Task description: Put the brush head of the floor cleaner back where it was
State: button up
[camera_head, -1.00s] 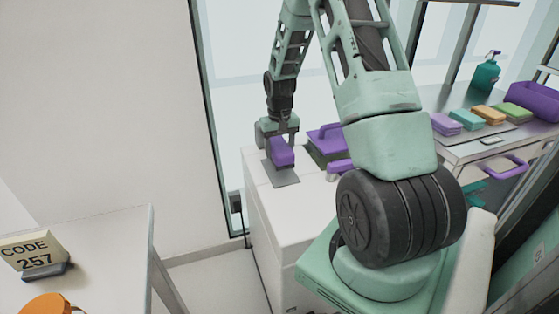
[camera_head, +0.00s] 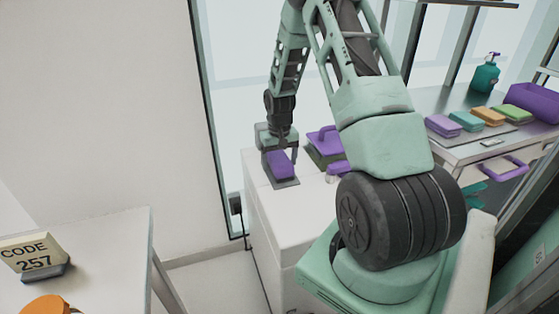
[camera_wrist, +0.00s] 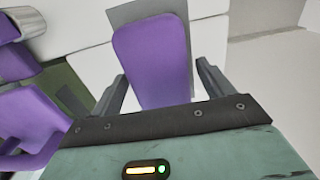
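A purple block (camera_head: 279,164), which I take to be the brush head, lies on a grey plate (camera_head: 287,183) on the white cabinet top. My gripper (camera_head: 280,158) is down around the block. In the wrist view the block (camera_wrist: 152,55) sits between my two fingers (camera_wrist: 163,80). The fingers are spread, with a visible gap between the block and the right finger; the left finger is closer to it. The grey plate (camera_wrist: 120,14) shows past the block's far end. The head view hides part of the block behind my gripper.
A purple-handled item on a green base (camera_head: 324,146) stands right beside my gripper. A counter at right holds coloured sponges (camera_head: 443,125), a teal bottle (camera_head: 485,75) and a purple bin (camera_head: 533,100). A table with a "CODE 257" sign (camera_head: 34,253) is at lower left.

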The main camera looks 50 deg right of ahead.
aim_at(280, 158)
notch_tip(280, 158, up, 12)
jog(key=f, duration=0.1)
jog(key=s+a+r+n, duration=0.1)
jog(key=a+r+n, duration=0.2)
jog(key=a, duration=1.1)
jog(key=s+a+r+n, duration=0.1)
jog(key=a+r+n, duration=0.25)
jog(key=a, duration=1.05)
jog(key=s+a+n, duration=0.3)
jog(key=s+a, duration=0.5)
jog(key=s, duration=0.2)
jog(key=s+a+r+n, duration=0.1)
jog(key=s+a+n, duration=0.3)
jog(key=s+a, duration=0.4)
jog(key=s, duration=0.2)
jog(key=shift+s+r+y, duration=0.2)
jog(key=shift+s+y, duration=0.1)
jog(key=shift+s, duration=0.1)
